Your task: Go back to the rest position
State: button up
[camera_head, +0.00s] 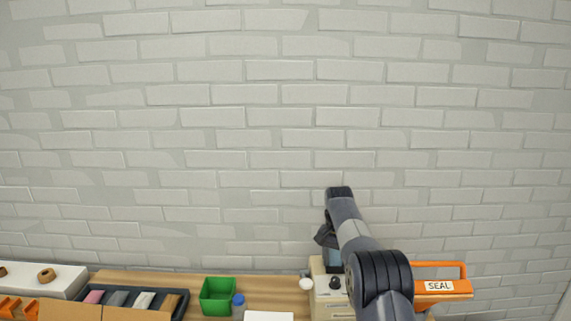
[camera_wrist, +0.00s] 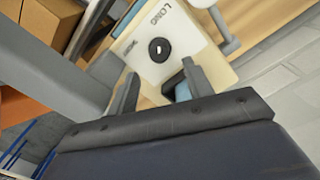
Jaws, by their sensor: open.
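My arm reaches over the bench at the right in the head view. My gripper (camera_head: 326,238) shows there only in part, dark and partly behind the arm, above a beige machine (camera_head: 318,286). In the wrist view my gripper (camera_wrist: 160,82) has its two fingers apart with nothing held between them. Beyond the fingertips is the machine's cream face with a black knob (camera_wrist: 159,50) and the word LONG. An orange bar marked SEAL (camera_head: 442,288) stands to the right of my arm.
A green bin (camera_head: 217,297) and a blue-capped bottle (camera_head: 238,304) stand left of the machine on the wooden bench (camera_head: 150,280). Further left are a dark tray (camera_head: 181,306) of coloured items and a white stand (camera_head: 65,277) with brown rings. A brick wall (camera_head: 250,120) rises behind.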

aim_at(336, 279)
notch_tip(336, 279, up, 5)
notch_tip(336, 279, down, 11)
jog(key=shift+s+d+f+p, duration=0.1)
jog(key=shift+s+d+p, duration=0.05)
jog(key=shift+p, duration=0.7)
jog(key=n, duration=0.4)
jog(key=shift+b, duration=0.3)
jog(key=n, duration=0.5)
jog(key=n+b, duration=0.1)
jog(key=n, duration=0.3)
jog(key=shift+n, duration=0.4)
jog(key=n, duration=0.4)
jog(key=shift+t+b, duration=0.3)
jog(key=shift+r, duration=1.15)
jog(key=shift+r, duration=0.1)
